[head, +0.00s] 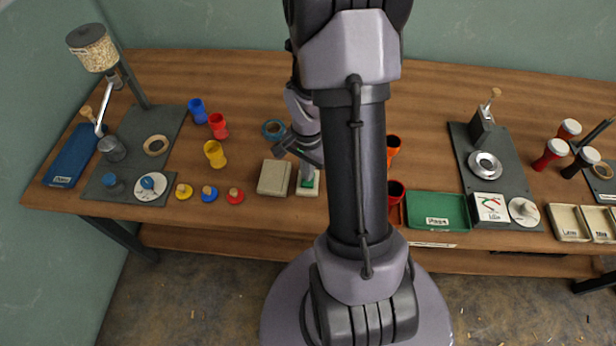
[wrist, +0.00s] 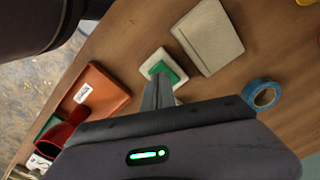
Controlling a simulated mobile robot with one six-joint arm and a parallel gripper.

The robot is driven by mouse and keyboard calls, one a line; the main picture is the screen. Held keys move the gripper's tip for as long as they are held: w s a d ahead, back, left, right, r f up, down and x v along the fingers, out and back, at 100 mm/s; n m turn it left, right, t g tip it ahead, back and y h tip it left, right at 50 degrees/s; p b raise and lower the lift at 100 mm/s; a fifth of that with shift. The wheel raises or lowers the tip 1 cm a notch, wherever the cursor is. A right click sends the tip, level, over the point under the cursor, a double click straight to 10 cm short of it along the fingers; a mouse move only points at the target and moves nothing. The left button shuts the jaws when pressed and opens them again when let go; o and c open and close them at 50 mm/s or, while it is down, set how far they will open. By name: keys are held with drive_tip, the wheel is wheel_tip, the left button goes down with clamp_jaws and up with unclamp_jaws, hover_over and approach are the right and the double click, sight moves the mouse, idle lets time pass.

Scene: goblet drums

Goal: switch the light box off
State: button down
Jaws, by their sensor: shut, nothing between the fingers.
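A flat beige box (head: 274,177), which looks like the light box, lies on the wooden table; it also shows in the wrist view (wrist: 208,36). I cannot tell whether its panel is lit. Next to it is a small pale switch block (head: 307,191) with a green rocker, which shows in the wrist view (wrist: 165,72) too. My gripper (wrist: 159,80) is shut and empty. In the wrist view its fingertips overlap the near edge of the green rocker; I cannot tell whether they touch it. In the head view my arm partly hides this area.
A blue tape roll (head: 273,129) lies behind the box. Coloured knobs (head: 209,193) stand to its left. A red cup (head: 396,190), an orange cup (head: 393,147) and a green tray (head: 437,211) are to the right. An orange-brown tray (wrist: 95,90) lies near the switch in the wrist view.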

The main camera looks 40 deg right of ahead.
drive_tip(key=shift+f+b, duration=1.15)
drive_tip(key=shift+f, duration=0.15)
idle(0.5)
drive_tip(key=shift+r, duration=0.1)
wheel_tip(320, 180, up, 7)
drive_tip(key=p, duration=0.5)
drive_tip(key=w+a+r+n+t, duration=0.25)
drive_tip(key=a+r, duration=0.25)
drive_tip(key=r, duration=0.3)
drive_tip(key=s+a+r+n+t+y+b, duration=0.1)
drive_tip(key=s+a+r+n, duration=0.3)
drive_tip(key=a+r, duration=0.3)
drive_tip(key=s+a+r+n+t+y+b, duration=0.1)
drive_tip(key=s+a+r+n, duration=0.4)
drive_tip(key=a, duration=0.7)
drive_tip(key=shift+s+r+t+b, duration=0.4)
drive_tip(key=shift+r+t, duration=0.25)
drive_tip(key=shift+r, duration=0.2)
